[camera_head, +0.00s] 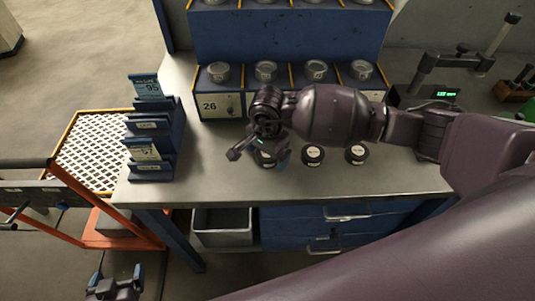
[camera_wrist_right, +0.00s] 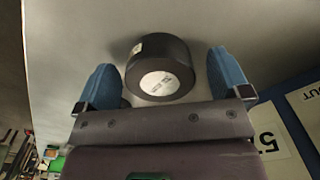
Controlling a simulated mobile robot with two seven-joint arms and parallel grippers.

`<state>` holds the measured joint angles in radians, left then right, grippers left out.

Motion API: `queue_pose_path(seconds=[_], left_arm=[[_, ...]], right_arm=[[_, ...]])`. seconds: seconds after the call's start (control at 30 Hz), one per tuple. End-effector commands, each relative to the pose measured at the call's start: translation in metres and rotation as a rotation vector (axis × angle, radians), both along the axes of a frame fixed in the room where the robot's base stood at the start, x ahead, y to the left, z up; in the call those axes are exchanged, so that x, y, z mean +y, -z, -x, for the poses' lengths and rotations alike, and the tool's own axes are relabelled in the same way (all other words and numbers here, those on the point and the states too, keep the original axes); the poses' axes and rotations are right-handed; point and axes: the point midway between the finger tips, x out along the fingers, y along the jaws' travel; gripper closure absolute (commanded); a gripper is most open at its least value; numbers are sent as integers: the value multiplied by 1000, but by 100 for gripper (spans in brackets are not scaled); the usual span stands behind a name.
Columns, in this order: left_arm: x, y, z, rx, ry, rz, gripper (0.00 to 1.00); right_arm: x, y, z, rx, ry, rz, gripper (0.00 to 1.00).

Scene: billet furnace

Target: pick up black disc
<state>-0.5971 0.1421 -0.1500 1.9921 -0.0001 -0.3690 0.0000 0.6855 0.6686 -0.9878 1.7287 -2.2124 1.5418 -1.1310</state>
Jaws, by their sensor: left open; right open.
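Black discs with white labels stand in a row on the grey metal worktop. One disc (camera_head: 265,161) is at the left of the row, partly hidden by my right gripper (camera_head: 261,151). Two others, a middle disc (camera_head: 313,156) and a right disc (camera_head: 356,154), stand clear. In the right wrist view a black disc (camera_wrist_right: 172,56) lies between the two open blue fingers of my right gripper (camera_wrist_right: 162,66), with gaps visible on both sides. My left gripper (camera_head: 117,276) is open and empty at the bottom left, below the worktop's front edge.
A blue rack (camera_head: 288,104) with several metal tins stands behind the discs. A blue card holder (camera_head: 153,150) stands at the worktop's left end. A scale with a green display (camera_head: 446,94) is at the right. The front worktop (camera_head: 230,187) is bare.

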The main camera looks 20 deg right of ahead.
Motion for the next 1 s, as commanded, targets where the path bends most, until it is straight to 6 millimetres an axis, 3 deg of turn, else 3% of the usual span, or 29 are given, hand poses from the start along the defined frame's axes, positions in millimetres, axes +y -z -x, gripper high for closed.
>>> queue_pose_path(seconds=[0.2, 0.73, 1.0], left_arm=[[0, 0, 0, 0, 1, -1, 10], [1, 4, 5, 11, -2, 0, 10], [1, 4, 5, 12, -2, 0, 10]], right_arm=[[0, 1, 0, 0, 0, 0, 5], [0, 0, 0, -1, 0, 1, 86], [0, -2, -1, -3, -1, -1, 87]])
